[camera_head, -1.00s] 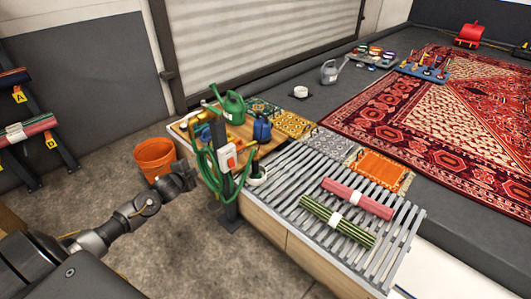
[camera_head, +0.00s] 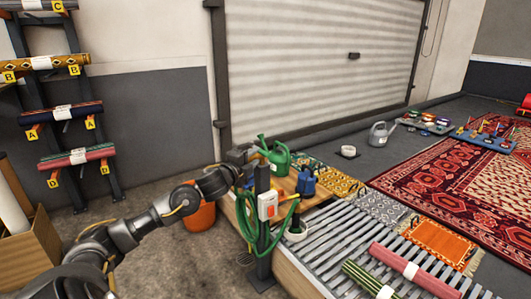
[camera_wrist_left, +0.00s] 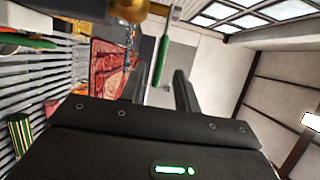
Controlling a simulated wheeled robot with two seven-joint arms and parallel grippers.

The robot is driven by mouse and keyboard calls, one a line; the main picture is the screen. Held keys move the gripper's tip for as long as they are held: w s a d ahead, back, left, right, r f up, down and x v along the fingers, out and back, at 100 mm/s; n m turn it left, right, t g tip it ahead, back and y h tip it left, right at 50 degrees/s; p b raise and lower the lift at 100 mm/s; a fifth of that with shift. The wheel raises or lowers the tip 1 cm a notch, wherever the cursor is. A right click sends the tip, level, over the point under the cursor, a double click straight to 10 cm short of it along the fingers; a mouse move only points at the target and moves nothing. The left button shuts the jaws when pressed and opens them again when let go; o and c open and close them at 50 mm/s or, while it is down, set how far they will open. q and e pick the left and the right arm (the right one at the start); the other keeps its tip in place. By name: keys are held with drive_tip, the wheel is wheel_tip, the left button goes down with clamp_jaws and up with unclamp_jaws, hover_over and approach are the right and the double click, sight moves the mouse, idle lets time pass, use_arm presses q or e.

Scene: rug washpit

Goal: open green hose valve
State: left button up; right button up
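The green valve lever (camera_wrist_left: 161,60) shows in the left wrist view, joined to a pale stem by a brass valve body (camera_wrist_left: 130,8). My left gripper (camera_wrist_left: 157,84) is open there, with its two dark fingers apart. The lever lies in line with the gap, around or just beyond the fingertips; I cannot tell how deep. In the head view my left gripper (camera_head: 243,153) is at the top of the dark post (camera_head: 262,235), above the coiled green hose (camera_head: 247,218). My right gripper is not in view.
A green watering can (camera_head: 277,157) and blue container (camera_head: 306,181) stand close behind. An orange bucket (camera_head: 200,215) is on the floor below my arm. A slatted table (camera_head: 330,240) with rolled rugs extends right.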

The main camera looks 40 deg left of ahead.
sight(260, 153)
use_arm(q)
drive_tip(key=w, duration=0.6)
drive_tip(key=shift+w+a+b, duration=0.1)
drive_tip(key=shift+a+b, duration=0.2)
drive_tip(key=shift+w, duration=0.4)
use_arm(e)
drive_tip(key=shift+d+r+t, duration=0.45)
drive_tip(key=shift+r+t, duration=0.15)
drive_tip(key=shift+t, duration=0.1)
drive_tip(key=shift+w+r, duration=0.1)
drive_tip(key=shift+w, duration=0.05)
use_arm(q)
drive_tip(key=c, duration=0.7)
